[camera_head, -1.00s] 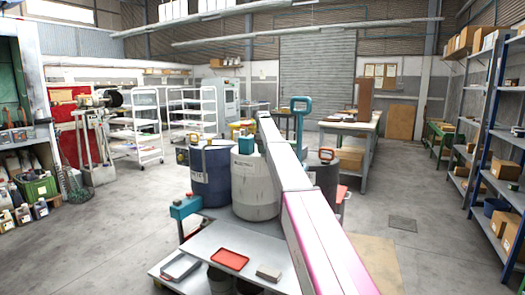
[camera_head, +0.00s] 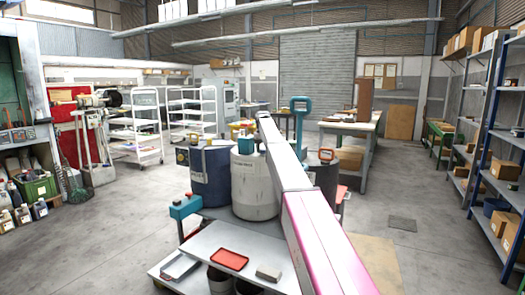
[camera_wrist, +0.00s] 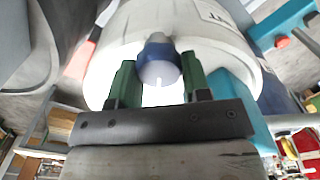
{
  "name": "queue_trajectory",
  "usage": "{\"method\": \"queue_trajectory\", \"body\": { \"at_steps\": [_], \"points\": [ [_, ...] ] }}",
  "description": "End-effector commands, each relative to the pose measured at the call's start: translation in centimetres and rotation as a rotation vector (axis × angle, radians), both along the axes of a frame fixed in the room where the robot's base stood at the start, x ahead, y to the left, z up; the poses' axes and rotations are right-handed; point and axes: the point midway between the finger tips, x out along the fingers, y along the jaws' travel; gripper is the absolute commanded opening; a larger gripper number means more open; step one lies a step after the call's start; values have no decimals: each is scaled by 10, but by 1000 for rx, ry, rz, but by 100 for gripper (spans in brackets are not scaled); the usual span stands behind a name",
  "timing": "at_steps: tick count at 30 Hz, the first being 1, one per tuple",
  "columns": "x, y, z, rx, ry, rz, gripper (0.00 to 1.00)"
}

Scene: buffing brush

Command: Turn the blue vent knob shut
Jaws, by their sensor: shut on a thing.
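The blue vent knob (camera_wrist: 159,60) shows in the wrist view, with a dark blue collar and a paler rounded end facing the camera. It stands at the white drum (camera_wrist: 110,70), which also shows in the head view (camera_head: 254,190). My gripper (camera_wrist: 158,74) has two green fingers, one on each side of the knob, and is shut on it. Part of the knob's base and the contact faces are hard to see. In the head view my arm hides the gripper, and I cannot make out the knob there.
A dark blue drum (camera_head: 208,178) stands left of the white drum, and a dark drum (camera_head: 324,178) stands to its right. A teal post (camera_head: 301,125) rises behind my arm. A red tray (camera_head: 229,259) lies on the grey bench in front.

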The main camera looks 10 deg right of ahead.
Motion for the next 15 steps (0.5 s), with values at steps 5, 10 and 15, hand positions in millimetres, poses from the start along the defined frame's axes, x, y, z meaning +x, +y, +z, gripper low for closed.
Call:
{"method": "queue_trajectory", "body": {
  "at_steps": [5, 10, 15],
  "points": [
    [0, -1, 0, 0, 1, -165, 20],
    [0, -1, 0, 0, 1, -313, 20],
    [0, -2, 0, 0, 1, -436, 20]
  ]
}}
